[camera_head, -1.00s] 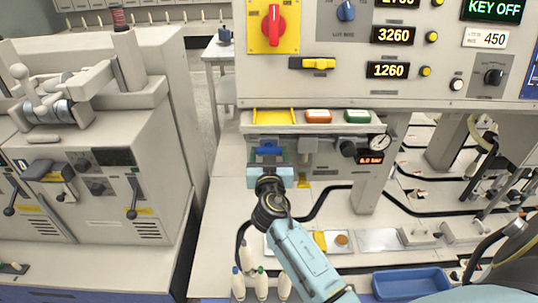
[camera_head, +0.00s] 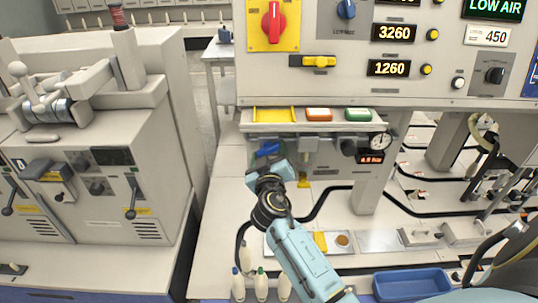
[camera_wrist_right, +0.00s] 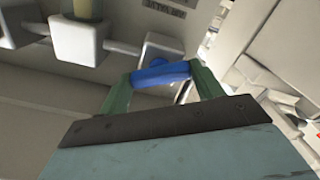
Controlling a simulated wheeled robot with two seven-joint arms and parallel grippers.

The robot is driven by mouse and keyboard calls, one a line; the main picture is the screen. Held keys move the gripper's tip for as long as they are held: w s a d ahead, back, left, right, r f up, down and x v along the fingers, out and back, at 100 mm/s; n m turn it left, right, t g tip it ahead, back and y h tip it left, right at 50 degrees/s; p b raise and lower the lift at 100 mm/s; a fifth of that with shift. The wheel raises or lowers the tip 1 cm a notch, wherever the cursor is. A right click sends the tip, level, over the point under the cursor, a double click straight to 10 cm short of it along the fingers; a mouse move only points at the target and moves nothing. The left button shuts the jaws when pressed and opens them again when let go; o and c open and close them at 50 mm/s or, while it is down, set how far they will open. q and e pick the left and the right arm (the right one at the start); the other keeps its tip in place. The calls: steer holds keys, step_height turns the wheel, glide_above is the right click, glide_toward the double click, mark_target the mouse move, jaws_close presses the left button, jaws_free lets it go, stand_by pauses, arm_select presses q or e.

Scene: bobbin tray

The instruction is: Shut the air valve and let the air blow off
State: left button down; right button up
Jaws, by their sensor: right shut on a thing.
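The blue air valve handle (camera_head: 268,149) sits under the front ledge of the machine and is tilted, its right end higher in the head view. My right gripper (camera_head: 266,162) is shut on it. In the right wrist view the handle (camera_wrist_right: 161,74) lies between the two green fingers of the gripper (camera_wrist_right: 163,80). A round pressure gauge (camera_head: 381,140) is to the right of the valve, with a small red digital readout (camera_head: 370,157) below it, too blurred to read surely. The display (camera_head: 496,9) at the top right reads LOW AIR. My left gripper is not in view.
A blue bin (camera_head: 411,283) lies at the lower right.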

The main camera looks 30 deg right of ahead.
steer(key=n, duration=0.3)
steer(key=shift+n, duration=0.4)
steer(key=n+p, duration=0.1)
steer(key=n, duration=0.2)
steer(key=shift+n, duration=0.3)
steer(key=n+p, duration=0.1)
steer(key=n, duration=0.3)
steer(key=shift+n+p, duration=0.3)
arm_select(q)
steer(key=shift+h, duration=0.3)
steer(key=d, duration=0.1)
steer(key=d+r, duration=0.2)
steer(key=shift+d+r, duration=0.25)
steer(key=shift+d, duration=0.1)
